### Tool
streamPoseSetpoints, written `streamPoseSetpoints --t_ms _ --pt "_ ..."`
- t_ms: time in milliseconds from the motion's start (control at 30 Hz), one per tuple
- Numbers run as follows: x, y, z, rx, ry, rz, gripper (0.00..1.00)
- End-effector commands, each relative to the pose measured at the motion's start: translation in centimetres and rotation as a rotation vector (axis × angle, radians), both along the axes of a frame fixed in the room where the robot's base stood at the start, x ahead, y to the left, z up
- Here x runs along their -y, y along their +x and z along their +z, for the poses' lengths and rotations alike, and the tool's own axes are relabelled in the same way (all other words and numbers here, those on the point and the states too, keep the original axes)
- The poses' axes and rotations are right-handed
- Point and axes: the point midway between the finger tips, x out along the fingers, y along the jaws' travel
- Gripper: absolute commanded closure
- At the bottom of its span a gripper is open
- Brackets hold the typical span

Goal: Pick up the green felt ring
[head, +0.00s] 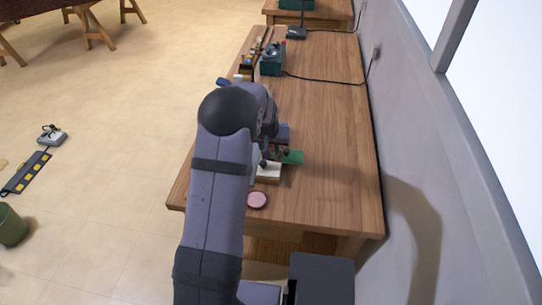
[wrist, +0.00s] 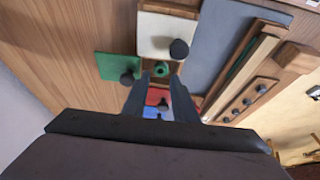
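The green felt ring (wrist: 161,69) shows in the wrist view as a small green piece with a dark centre, close to the edge of a white panel. My gripper (wrist: 158,78) is open, with its two dark fingers apart and the ring seen just beyond and between the fingertips. I cannot tell how far the tips are above it. In the head view my arm hides the ring and most of the gripper.
A green square (wrist: 117,66) and the white panel (wrist: 150,30) each carry a black knob close to my fingers. Red and blue pieces (wrist: 157,97) show between the fingers. A grey board (wrist: 222,38) and wooden strips lie to the right.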

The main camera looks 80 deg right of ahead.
Motion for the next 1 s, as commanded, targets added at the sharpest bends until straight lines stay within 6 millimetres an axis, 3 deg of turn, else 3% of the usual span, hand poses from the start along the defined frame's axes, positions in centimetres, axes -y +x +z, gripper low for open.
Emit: streamPoseSetpoints --t_ms 300,667,767,1000 --pt "1.0 0.1 -3.0 0.0 0.002 0.0 0.74" --pt "1.2 0.1 -3.5 0.0 0.0 0.0 0.74" --pt "1.2 0.1 -3.4 0.0 0.0 0.0 0.98" --pt "1.2 0.1 -3.4 0.0 0.0 0.0 1.0"
